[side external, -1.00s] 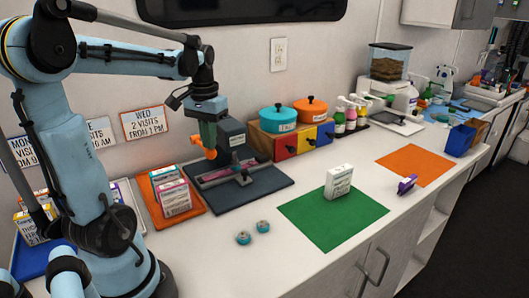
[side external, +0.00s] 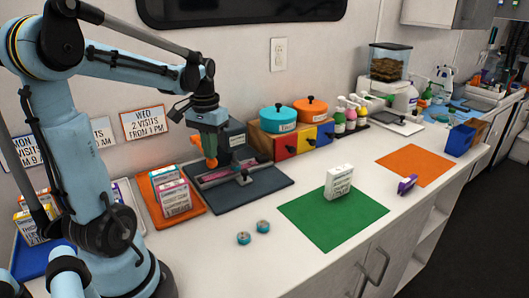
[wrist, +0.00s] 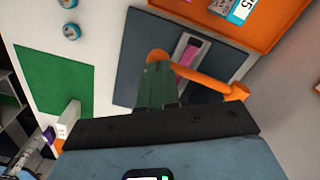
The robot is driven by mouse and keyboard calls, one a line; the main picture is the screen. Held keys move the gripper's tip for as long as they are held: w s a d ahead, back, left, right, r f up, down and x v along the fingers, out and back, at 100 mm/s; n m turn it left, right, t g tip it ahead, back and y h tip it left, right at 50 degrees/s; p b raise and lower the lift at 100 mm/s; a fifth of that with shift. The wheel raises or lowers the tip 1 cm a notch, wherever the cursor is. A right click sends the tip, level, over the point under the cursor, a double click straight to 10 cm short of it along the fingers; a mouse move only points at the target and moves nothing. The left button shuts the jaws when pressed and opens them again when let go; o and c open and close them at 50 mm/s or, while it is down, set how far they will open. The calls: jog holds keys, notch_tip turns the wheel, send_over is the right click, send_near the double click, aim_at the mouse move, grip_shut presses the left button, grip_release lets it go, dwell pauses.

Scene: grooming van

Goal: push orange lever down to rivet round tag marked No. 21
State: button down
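The rivet press (side external: 236,133) is dark grey and stands on a dark mat (side external: 262,190). Its orange lever (wrist: 205,78) shows in the wrist view as a bar with a round knob at each end; in the side view its lower knob (side external: 211,163) hangs below my gripper. My gripper (side external: 211,148) has green fingers, which look shut in the wrist view (wrist: 157,82). They point at the lever's left knob; whether they touch it I cannot tell. A pink strap (wrist: 188,53) lies in the press bed. I cannot make out the round tag or its number.
An orange tray (side external: 162,211) with boxes stands left of the press. Two teal round tins (side external: 244,238) lie in front. A white box (side external: 339,181) stands on a green mat (side external: 310,222). Pots (side external: 278,117) stand on a drawer unit behind right. The front counter is mostly clear.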

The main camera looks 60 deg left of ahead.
dwell(0.5)
notch_tip(320, 180, up, 13)
dwell(1.3)
jog(key=w+d+f+m+t, duration=0.1)
jog(key=d+f+m+t, duration=0.2)
jog(key=d+f, duration=0.3)
jog(key=w+d+f+m+t, duration=0.1)
jog(key=d+f+m+t, duration=0.2)
jog(key=d, duration=1.2)
notch_tip(320, 180, down, 4)
jog(key=shift+w+r+t, duration=0.1)
jog(key=shift+w+t, duration=0.1)
jog(key=shift+t, duration=0.4)
